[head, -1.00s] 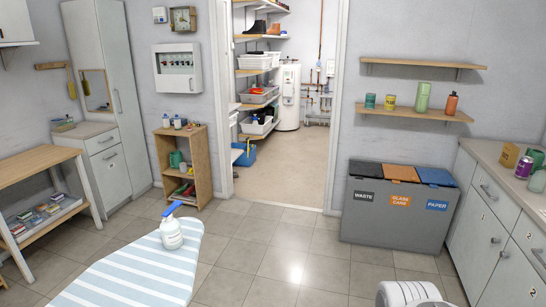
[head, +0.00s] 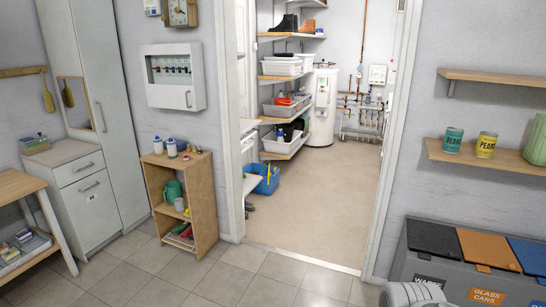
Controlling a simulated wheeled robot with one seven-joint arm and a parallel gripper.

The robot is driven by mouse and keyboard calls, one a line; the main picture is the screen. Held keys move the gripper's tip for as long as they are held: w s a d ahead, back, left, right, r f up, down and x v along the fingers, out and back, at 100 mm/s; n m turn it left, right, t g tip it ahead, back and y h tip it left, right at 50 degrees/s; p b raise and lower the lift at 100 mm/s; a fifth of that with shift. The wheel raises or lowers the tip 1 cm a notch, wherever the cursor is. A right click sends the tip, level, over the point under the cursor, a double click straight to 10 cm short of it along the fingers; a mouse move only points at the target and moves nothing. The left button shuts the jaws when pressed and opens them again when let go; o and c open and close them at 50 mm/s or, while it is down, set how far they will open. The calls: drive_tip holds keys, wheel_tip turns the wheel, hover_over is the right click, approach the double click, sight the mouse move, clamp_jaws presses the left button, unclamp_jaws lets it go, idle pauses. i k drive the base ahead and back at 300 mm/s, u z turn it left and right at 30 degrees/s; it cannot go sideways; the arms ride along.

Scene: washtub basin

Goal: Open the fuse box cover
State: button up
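The fuse box (head: 175,76) is a white wall-mounted box left of the doorway, above a small wooden shelf. Its cover (head: 174,72) looks closed, with a clear window showing a row of switches and a small handle or latch at the lower right. A rounded grey-white part of my own body shows at the bottom edge, right of centre. My gripper's fingers are not visible, so its state does not show.
A small wooden shelf (head: 180,200) with bottles on top stands below the fuse box. A tall cabinet (head: 90,100) is to the left. A grey recycling bin unit (head: 465,265) is at lower right. The tiled floor (head: 150,270) before the shelf is clear.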

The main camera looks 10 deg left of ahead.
sight(189, 98)
drive_tip(key=u, duration=0.35)
drive_tip(key=i, duration=2.5)
drive_tip(key=u, duration=1.35)
drive_tip(key=i, duration=1.9)
drive_tip(key=u, duration=0.8)
